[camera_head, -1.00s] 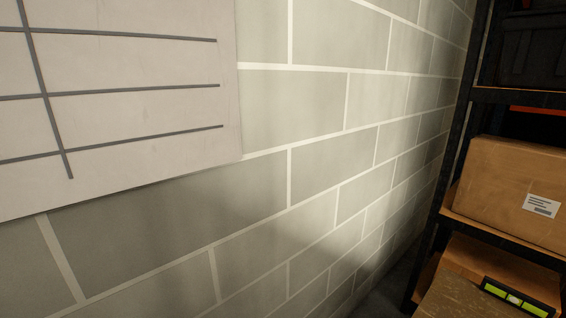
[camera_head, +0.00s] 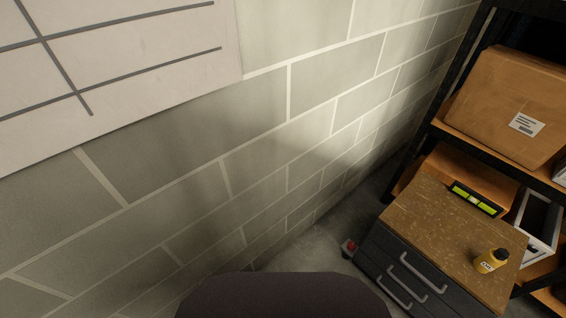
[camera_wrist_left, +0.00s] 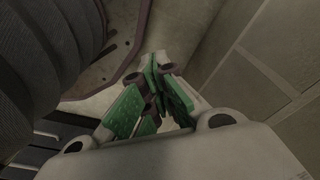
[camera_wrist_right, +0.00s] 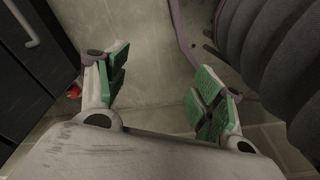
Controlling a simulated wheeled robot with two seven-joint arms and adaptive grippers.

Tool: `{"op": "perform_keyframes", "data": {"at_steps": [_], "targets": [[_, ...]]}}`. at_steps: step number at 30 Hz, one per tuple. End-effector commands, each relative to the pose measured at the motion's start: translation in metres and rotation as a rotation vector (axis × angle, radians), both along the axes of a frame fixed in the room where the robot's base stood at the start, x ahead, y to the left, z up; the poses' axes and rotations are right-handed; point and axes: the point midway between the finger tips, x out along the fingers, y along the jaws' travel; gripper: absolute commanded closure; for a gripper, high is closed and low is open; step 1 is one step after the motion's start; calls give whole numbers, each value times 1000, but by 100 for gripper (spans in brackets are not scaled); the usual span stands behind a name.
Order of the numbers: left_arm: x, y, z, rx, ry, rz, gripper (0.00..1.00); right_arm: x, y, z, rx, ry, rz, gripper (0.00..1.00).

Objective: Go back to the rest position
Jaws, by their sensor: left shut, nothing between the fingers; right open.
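My left gripper (camera_wrist_left: 160,98) shows in the left wrist view, its green-padded fingers closed together with nothing between them. The block wall is to its right and a dark ribbed part of my own body is at the left. My right gripper (camera_wrist_right: 158,95) shows in the right wrist view, its green-padded fingers wide apart and empty above the floor. Neither gripper shows in the head view. A dark rounded shape at the bottom middle of the head view seems to be part of my own body.
A drawer cabinet (camera_head: 400,270) with a worn wooden top stands at right, carrying a yellow bottle (camera_head: 491,261) and a green level (camera_head: 474,199). Behind it, a shelf holds a cardboard box (camera_head: 505,105). The block wall (camera_head: 200,190) fills the left. Some floor (camera_head: 322,245) is clear between.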

Motion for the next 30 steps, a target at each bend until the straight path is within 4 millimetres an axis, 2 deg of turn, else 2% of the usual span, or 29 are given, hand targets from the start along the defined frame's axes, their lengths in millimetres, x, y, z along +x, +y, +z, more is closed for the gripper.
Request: {"op": "perform_keyframes", "data": {"at_steps": [17,30], "targets": [[-53,18,2,15,14,-1,100,-52,-18,2,-15,13,0,33],[-99,33,12,27,22,-2,100,-99,-33,12,-26,21,2,33]]}}
